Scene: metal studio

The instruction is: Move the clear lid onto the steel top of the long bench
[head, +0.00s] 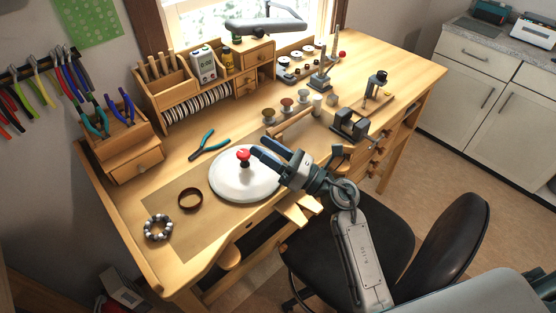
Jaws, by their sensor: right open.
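The lid (232,184) is a round, pale, whitish disc with a red knob (243,154) on a dark stem. It lies on the wooden workbench (165,250) near its front edge. My right gripper (259,147) reaches in from the lower right, over the right part of the lid. Its two dark fingers are open, with the tips just right of the knob. I cannot tell whether they touch it. My left gripper is not in view. I cannot make out a steel bench top in this view.
Teal pliers (208,146) lie behind the lid. A brown ring (190,198) and a beaded bracelet (158,227) lie to its left. Small spools (286,105) and a black vise (350,123) stand behind and to the right. A black chair (345,245) stands in front.

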